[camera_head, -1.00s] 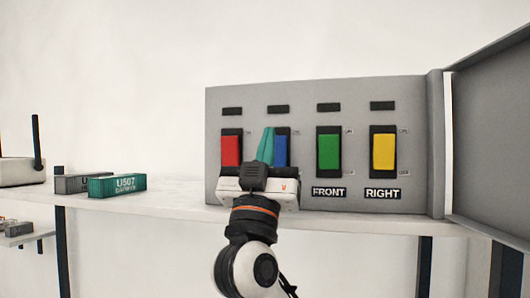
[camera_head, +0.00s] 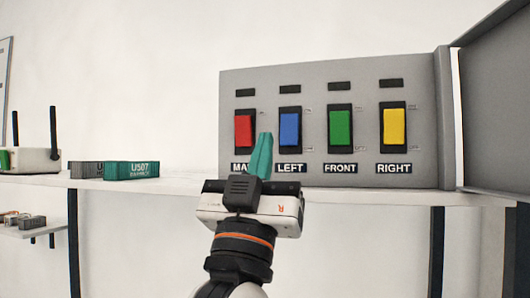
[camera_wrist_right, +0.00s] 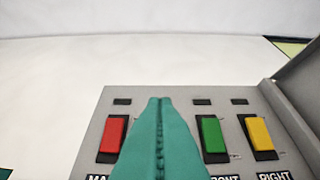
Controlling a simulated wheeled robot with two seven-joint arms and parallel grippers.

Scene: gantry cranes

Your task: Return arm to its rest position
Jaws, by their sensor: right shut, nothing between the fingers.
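My right gripper (camera_head: 263,155) is shut and empty, its teal fingers pressed together and pointing up. In the head view it is in front of the lower left part of the grey switch panel (camera_head: 310,82), below and between the red switch (camera_head: 244,130) and the blue switch (camera_head: 290,128). In the right wrist view the shut fingers (camera_wrist_right: 159,110) hide the blue switch and its label. The LEFT label shows in the head view, while the label under the red switch is partly covered. My left gripper is not in view.
The green switch (camera_head: 340,128) and yellow switch (camera_head: 393,126) are to the right. An open panel door (camera_head: 500,120) stands at the far right. A white shelf (camera_head: 190,185) holds a teal container (camera_head: 131,170), a grey container (camera_head: 87,169) and a white router-like box (camera_head: 35,160).

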